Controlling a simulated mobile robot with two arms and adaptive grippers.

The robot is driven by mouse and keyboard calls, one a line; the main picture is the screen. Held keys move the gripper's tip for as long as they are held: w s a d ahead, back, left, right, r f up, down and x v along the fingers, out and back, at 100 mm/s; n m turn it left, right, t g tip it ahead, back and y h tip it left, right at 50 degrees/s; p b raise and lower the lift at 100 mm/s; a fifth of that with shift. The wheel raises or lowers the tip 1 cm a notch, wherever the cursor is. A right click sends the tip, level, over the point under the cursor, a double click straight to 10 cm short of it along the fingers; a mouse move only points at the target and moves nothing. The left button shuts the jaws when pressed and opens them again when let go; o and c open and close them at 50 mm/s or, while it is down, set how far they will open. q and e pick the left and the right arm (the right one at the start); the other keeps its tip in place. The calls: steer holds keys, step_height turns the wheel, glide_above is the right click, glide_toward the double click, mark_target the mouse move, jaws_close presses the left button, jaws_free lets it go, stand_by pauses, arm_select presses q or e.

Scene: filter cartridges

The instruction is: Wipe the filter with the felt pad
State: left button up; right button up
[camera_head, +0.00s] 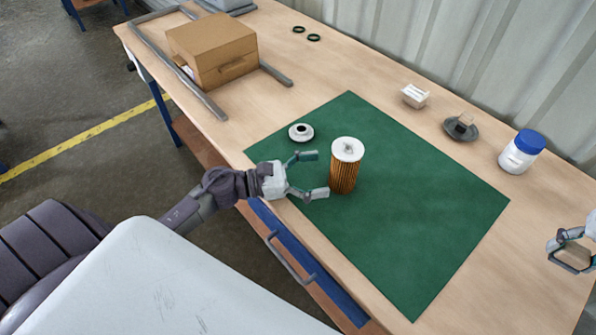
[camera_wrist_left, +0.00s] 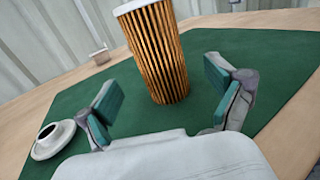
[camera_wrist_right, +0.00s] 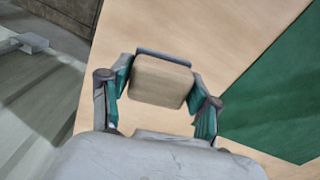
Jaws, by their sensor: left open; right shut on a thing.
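The filter (camera_head: 343,178), a pleated orange-brown cylinder with a white top cap, stands upright on the green mat (camera_head: 420,215). My left gripper (camera_head: 314,175) is open, its fingertips just short of the filter on its left side. In the left wrist view the filter (camera_wrist_left: 158,55) stands ahead, between and beyond the open fingers. My right gripper (camera_head: 571,255) is shut on a tan block with a dark grey edge, seemingly the felt pad (camera_wrist_right: 160,83), at the right edge of the head view. The pad is away from the filter and appears raised above the bare wood.
A white ring-shaped cap (camera_head: 301,132) lies on the mat left of the filter. A small white box (camera_head: 414,96), a dark dish (camera_head: 461,128) holding a block, and a blue-lidded jar (camera_head: 522,151) stand behind. A cardboard box (camera_head: 213,50) is at far left.

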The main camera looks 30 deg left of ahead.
mark_target(331, 172)
arm_select(q)
steer(key=p+x, duration=0.1)
steer(key=x, duration=0.4)
steer(key=shift+w+d, duration=0.25)
steer(key=shift+d, duration=0.05)
arm_select(e)
steer(key=shift+r, duration=0.7)
arm_select(q)
steer(key=shift+c, duration=0.3)
steer(key=c, duration=1.2)
